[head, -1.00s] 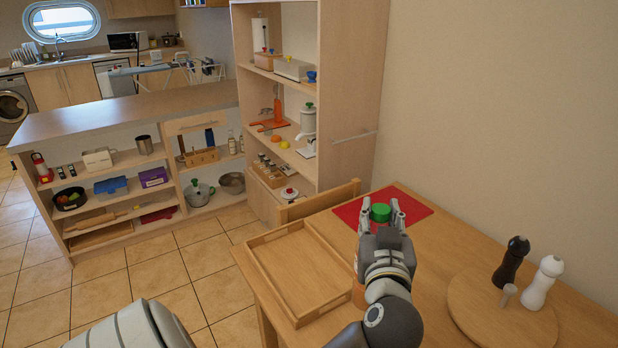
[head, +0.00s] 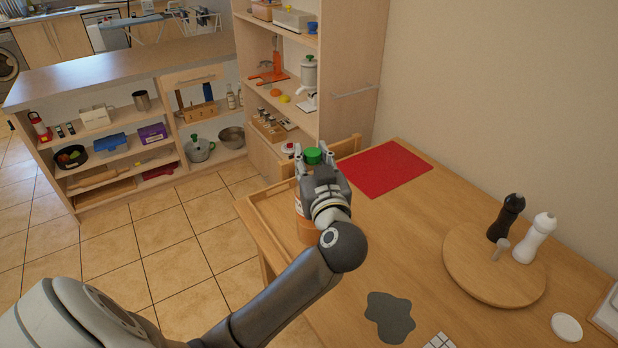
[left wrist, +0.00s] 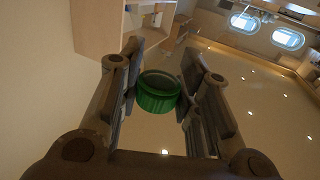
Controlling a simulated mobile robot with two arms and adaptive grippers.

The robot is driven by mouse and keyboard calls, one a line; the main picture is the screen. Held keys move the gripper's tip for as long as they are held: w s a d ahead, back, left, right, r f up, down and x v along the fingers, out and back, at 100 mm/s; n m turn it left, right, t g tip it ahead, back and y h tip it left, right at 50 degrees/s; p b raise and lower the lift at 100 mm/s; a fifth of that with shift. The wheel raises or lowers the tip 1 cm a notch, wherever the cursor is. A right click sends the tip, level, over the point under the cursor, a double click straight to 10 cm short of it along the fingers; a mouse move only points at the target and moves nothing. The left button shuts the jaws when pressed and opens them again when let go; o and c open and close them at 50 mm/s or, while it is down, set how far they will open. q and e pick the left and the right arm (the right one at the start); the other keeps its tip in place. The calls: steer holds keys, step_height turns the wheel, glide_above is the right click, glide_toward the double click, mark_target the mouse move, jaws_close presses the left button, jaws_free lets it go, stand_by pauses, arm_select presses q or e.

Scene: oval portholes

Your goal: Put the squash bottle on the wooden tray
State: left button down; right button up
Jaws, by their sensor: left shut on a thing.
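The squash bottle has a green cap (head: 313,156) and an orange body (head: 305,232). My left gripper (head: 316,166) is shut on it near the top, and the cap shows between the fingers in the left wrist view (left wrist: 158,92). The bottle looks upright. The wooden tray (head: 275,212) lies at the table's left end, partly hidden behind the bottle and my arm. The bottle overlaps the tray in the head view; I cannot tell whether its base touches the tray. My right gripper is not in view.
A red mat (head: 385,170) lies at the back of the table. A round wooden board (head: 490,275) holds dark and white mills at right. A chair (head: 345,146) stands behind the table.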

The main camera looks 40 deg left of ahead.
arm_select(q)
steer(key=w+a+f+b, duration=0.1)
steer(key=w+a+f, duration=0.4)
steer(key=w+f, duration=0.3)
step_height(320, 180, down, 3)
steer(key=shift+r, duration=0.1)
steer(key=shift+w, duration=0.1)
steer(key=c, duration=1)
jaws_free()
steer(key=shift+c, duration=0.2)
steer(key=shift+d, duration=0.1)
steer(key=v, duration=1.2)
steer(key=shift+b, duration=0.4)
